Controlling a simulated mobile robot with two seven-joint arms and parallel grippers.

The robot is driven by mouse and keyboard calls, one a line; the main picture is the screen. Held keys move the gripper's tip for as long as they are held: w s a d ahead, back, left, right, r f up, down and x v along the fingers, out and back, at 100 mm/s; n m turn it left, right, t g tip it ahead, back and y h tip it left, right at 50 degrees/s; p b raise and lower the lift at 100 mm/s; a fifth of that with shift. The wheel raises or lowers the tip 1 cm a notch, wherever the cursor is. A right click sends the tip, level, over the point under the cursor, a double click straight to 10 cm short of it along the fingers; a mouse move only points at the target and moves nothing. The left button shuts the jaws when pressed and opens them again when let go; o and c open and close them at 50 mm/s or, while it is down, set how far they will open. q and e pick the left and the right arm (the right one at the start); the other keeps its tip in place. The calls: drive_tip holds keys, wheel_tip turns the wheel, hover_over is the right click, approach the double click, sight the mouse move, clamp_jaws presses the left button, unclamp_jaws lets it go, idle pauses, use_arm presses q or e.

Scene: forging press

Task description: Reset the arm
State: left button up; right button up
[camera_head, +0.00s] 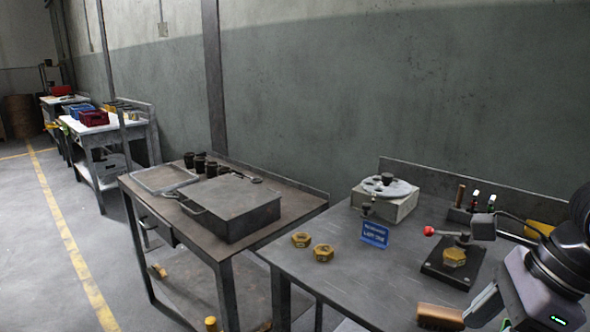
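My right arm comes in at the right edge, with a black rounded wrist and a grey housing that has a small green light. My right gripper (487,307) is at the lower right, over the front of the near workbench (345,277). It is partly cut off by the bottom edge, so its fingertips and opening cannot be made out. A brown block or brush (440,316) lies just left of it. My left arm and gripper are not in view.
The near bench holds a black-based fixture (437,268) with a red-knobbed lever (429,231) and brass nut, two loose brass nuts (301,240), a blue sign (375,234) and a grey round-topped device (385,198). A second table (300,196) bears a metal box (232,207). Floor at left is clear.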

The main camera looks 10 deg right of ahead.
drive_tip(key=a+r+m+g+y+p, duration=0.1)
drive_tip(key=a+r+m+y+p, duration=0.15)
drive_tip(key=a+m+y, duration=0.9)
drive_tip(key=w+f+m+t+h, duration=0.1)
drive_tip(key=w+f+m+t, duration=0.2)
drive_tip(key=m+t, duration=0.5)
drive_tip(key=w+f+m+t, duration=0.2)
drive_tip(key=w+m+t, duration=0.2)
drive_tip(key=m+t, duration=0.4)
wheel_tip(320, 180, down, 11)
drive_tip(key=s+d+m+h+p, duration=0.1)
drive_tip(key=d+m+h, duration=0.2)
drive_tip(key=m+h, duration=0.65)
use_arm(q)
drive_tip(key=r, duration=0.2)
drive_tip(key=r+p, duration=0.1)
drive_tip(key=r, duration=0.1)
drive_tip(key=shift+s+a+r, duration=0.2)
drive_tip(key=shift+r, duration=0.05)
use_arm(e)
drive_tip(key=s+f+m+g+h, duration=0.1)
drive_tip(key=s+f+m+g, duration=0.2)
drive_tip(key=s+f, duration=0.3)
drive_tip(key=s+d+f+m+g+h, duration=0.1)
drive_tip(key=s+f+m+g, duration=0.2)
drive_tip(key=s+f+m, duration=0.3)
wheel_tip(320, 180, down, 4)
drive_tip(key=shift+f+g+h, duration=0.2)
drive_tip(key=shift+g+h, duration=0.1)
drive_tip(key=shift+h, duration=0.1)
